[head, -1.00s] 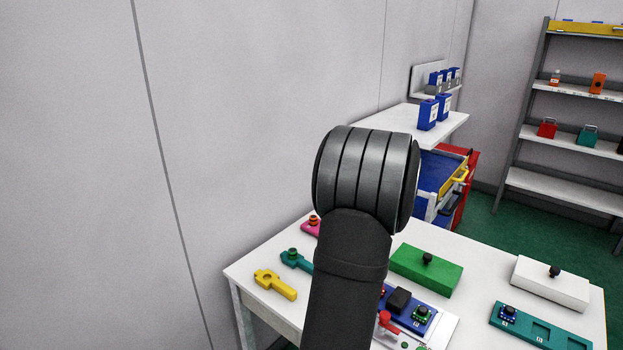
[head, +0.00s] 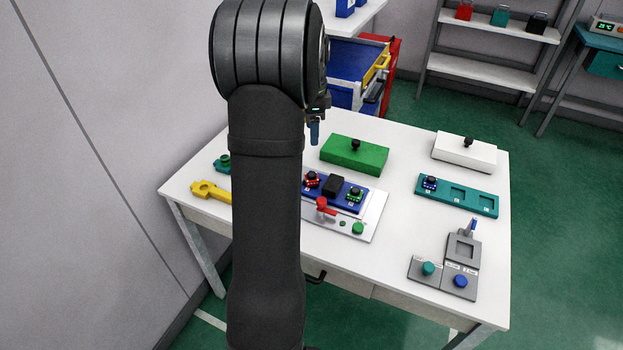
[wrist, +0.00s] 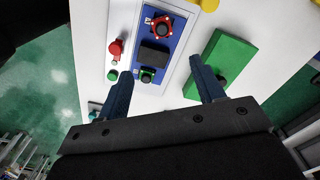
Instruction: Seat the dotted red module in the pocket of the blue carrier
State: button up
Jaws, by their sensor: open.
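The red module (head: 311,180) with light dots and a black knob sits at the left end of the blue carrier (head: 340,203); how deep it sits I cannot tell. In the wrist view the red module (wrist: 161,25) is at the top of the carrier (wrist: 163,73). A black block (head: 333,185) is mid-carrier, and a green module (head: 354,195) is at its other end. My gripper (head: 315,132) hangs above the table behind the carrier, partly hidden by my arm. In the wrist view my gripper (wrist: 160,66) has its blue fingers apart and holds nothing.
A red lever (head: 321,206) and green button (head: 358,228) stand in front of the carrier on a white plate. A green block (head: 354,155) with a black knob lies behind. A teal tray (head: 457,207), white block (head: 464,155) and grey fixture (head: 460,250) are at right.

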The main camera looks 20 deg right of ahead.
notch_tip(320, 180, down, 11)
jog(key=shift+f, duration=0.15)
jog(key=shift+w+f, duration=0.2)
jog(key=shift+f, duration=2.9)
jog(key=c, duration=1.1)
